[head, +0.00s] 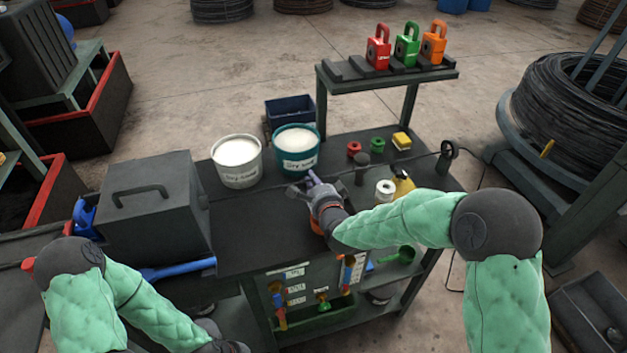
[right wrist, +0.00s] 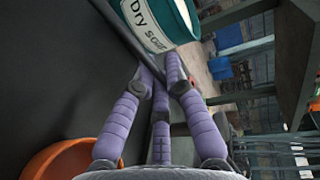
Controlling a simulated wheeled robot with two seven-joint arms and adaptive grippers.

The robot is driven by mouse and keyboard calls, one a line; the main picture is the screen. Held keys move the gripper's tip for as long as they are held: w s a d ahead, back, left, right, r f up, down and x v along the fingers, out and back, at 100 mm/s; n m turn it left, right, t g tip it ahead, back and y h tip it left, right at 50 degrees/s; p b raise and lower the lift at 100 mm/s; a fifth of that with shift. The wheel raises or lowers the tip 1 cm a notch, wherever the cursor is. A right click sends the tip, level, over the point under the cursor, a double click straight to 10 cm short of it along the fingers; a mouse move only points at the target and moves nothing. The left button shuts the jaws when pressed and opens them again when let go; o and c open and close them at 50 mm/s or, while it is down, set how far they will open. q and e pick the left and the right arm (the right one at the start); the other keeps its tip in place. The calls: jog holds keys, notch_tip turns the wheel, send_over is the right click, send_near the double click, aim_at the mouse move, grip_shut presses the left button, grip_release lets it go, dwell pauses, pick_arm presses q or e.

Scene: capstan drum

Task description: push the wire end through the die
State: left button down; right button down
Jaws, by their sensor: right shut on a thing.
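My right gripper (head: 312,181) is low over the dark bench top, in front of the teal tub. In the right wrist view its purple fingers (right wrist: 160,82) are closed together at the tips. The wire (head: 425,154) is a thin dark line running left across the bench from a small dark ring guide (head: 447,152) toward these fingers. Its end is hidden at the fingertips. A dark upright piece (head: 362,168) stands just right of the gripper, by the wire's line. I cannot tell whether it is the die. My left arm is at bottom left; its fingers are out of view.
A white tub (head: 237,165) and a teal dry soap tub (head: 297,152) stand behind the gripper. A red ring (head: 353,148), green ring (head: 377,144) and yellow block (head: 401,141) lie at the back. An orange bowl (right wrist: 65,158) is close below the gripper. A grey box (head: 150,210) stands left.

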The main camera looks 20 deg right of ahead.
aim_at(251, 192)
jog(key=a, duration=0.5)
jog(key=a+b, duration=0.1)
jog(key=a, duration=1.1)
jog(key=shift+s+a, duration=0.15)
jog(key=shift+s, duration=0.2)
jog(key=c, duration=1.3)
grip_release()
jog(key=shift+o, duration=0.2)
jog(key=s+r, duration=0.2)
jog(key=s, duration=0.9)
jog(key=shift+s+d+r, duration=0.15)
jog(key=shift+s+d, duration=0.05)
jog(key=shift+s, duration=0.15)
